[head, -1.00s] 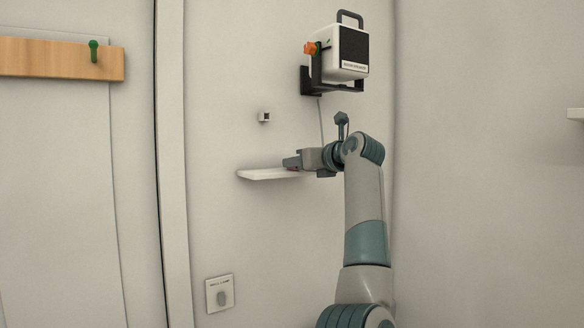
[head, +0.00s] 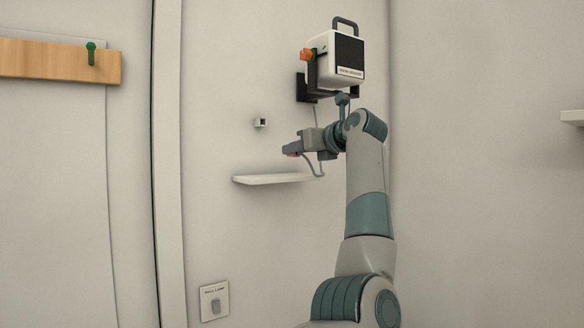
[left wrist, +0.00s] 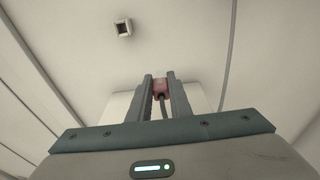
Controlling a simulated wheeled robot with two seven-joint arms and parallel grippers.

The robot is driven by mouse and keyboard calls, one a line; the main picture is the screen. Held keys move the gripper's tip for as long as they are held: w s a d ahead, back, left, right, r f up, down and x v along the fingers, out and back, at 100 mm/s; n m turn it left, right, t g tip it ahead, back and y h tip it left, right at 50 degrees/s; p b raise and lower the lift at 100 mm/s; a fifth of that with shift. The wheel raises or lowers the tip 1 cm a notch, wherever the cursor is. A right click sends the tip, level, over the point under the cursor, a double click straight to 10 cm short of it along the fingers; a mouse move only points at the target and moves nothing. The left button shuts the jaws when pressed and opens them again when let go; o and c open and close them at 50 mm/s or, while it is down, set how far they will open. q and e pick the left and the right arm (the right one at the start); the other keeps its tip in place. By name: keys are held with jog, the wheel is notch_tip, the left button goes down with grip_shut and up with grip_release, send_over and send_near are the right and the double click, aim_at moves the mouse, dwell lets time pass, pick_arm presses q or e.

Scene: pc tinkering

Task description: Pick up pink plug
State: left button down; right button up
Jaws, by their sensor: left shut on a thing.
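The pink plug (left wrist: 161,88) is between the two fingertips of my left gripper (left wrist: 160,84) in the left wrist view. A dark cable runs back from it between the fingers. In the head view my left gripper (head: 294,150) is shut on the plug and holds it above the white wall shelf (head: 262,179), clear of it. Only a small pink bit of the plug (head: 292,155) shows there, with its grey cable hanging in a loop below. My right gripper is in neither view.
A small socket (head: 260,122) is on the wall left of and above my gripper; it also shows in the left wrist view (left wrist: 122,27). A white boxed device (head: 338,58) sits in a black wall bracket above. A wall switch (head: 214,301) is low down. A wooden rail (head: 60,62) hangs left.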

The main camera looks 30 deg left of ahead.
pick_arm(q)
jog(key=s+d+r+b, duration=0.1)
jog(key=d+r, duration=0.5)
jog(key=d, duration=0.4)
jog(key=shift+s+d+b, duration=0.2)
jog(key=shift+s+b, duration=0.1)
jog(key=shift+r, duration=0.2)
